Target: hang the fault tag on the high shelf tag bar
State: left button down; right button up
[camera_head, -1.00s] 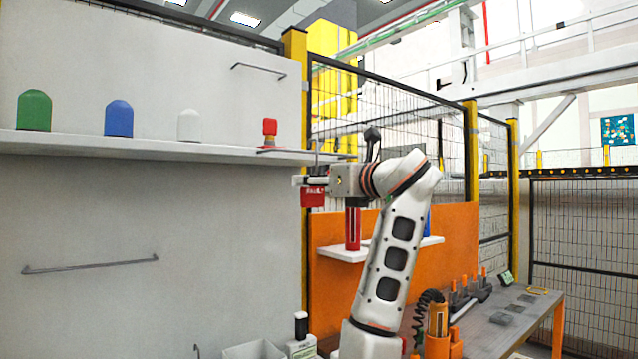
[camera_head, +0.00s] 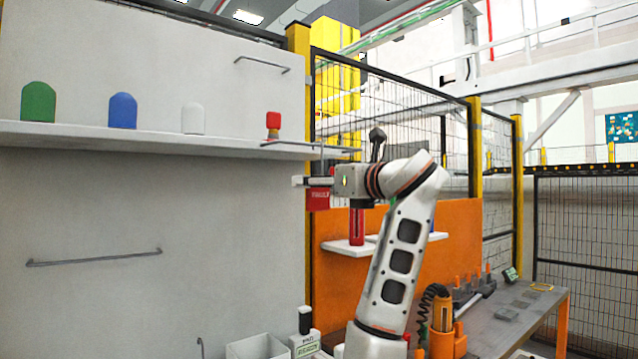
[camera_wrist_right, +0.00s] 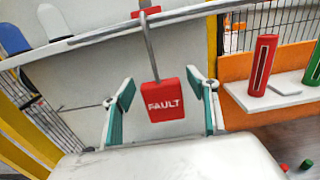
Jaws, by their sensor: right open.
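The red fault tag (camera_head: 319,199) hangs upright on a grey wire hook, just below the high shelf tag bar (camera_head: 335,149). In the right wrist view the tag (camera_wrist_right: 165,100) reads FAULT, and its hook rises across the thin grey bar (camera_wrist_right: 100,34). The hook's top looks to be over the bar, though its exact seating is hard to tell. My right gripper (camera_head: 306,182) is just under the bar. In the wrist view its teal-padded fingers (camera_wrist_right: 160,92) are open, one on each side of the tag, with gaps visible. My left gripper is out of view.
The high white shelf (camera_head: 150,141) carries green, blue and white domed pieces and a red-topped piece (camera_head: 273,123). A lower bar (camera_head: 95,257) is on the wall. A red cylinder (camera_head: 357,226) stands on a small shelf right of the tag, against an orange panel (camera_head: 455,245).

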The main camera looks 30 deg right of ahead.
jog(key=s+d, duration=0.1)
jog(key=s, duration=1.1)
jog(key=shift+f, duration=0.1)
